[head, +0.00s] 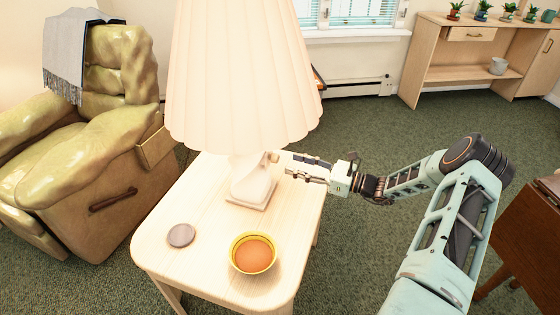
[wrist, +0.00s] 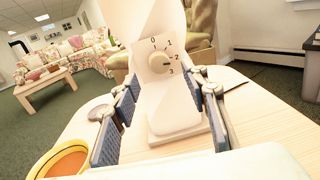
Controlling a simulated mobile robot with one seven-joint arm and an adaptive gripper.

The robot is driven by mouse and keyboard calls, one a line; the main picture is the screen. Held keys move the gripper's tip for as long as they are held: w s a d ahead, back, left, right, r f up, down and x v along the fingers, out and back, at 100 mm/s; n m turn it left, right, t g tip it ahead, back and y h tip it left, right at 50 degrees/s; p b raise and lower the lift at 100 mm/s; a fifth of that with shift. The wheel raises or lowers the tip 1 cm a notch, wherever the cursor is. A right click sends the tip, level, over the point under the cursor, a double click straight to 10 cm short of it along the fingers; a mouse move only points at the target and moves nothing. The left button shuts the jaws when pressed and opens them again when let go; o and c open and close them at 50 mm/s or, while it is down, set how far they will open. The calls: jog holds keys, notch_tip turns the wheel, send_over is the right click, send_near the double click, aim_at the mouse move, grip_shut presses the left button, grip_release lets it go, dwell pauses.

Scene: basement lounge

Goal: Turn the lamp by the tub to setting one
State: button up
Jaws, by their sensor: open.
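The lamp (head: 240,75) has a big pleated cream shade and a pale base (head: 250,182) on a small wooden table (head: 190,265). A yellow tub (head: 252,254) with an orange inside stands in front of it. In the wrist view the lamp's base faces me with a round beige knob (wrist: 159,62) and the printed marks 0, 1, 2 and 3 around its upper and right sides. A small mark on the knob appears to point right, between 2 and 3. My gripper (head: 288,166) is open beside the base, its fingers (wrist: 165,85) apart on either side, short of the knob.
A grey round disc (head: 181,235) lies on the table's left. An olive armchair (head: 85,150) stands left of the table. A wooden shelf unit (head: 470,60) is at the back right. A brown wooden piece (head: 525,235) stands at the right edge. The carpet behind the table is clear.

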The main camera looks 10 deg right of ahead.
aim_at(278, 160)
jog(key=x, duration=0.6)
jog(key=shift+a, duration=0.15)
jog(key=shift+c, duration=0.3)
grip_shut()
jog(key=shift+b, duration=0.3)
jog(key=shift+n, duration=0.3)
jog(key=n+b, duration=0.1)
jog(key=n, duration=0.1)
jog(key=n+b, duration=0.1)
jog(key=n, duration=0.1)
jog(key=shift+w+f+b, duration=0.15)
jog(key=shift+f+b, duration=0.05)
jog(key=shift+b, duration=0.1)
jog(key=shift+r+n+y+b, duration=0.15)
jog(key=shift+n+y+b, duration=0.35)
jog(key=shift+n+b, duration=1.5)
jog(key=shift+n+p, duration=0.8)
jog(key=shift+n, duration=0.1)
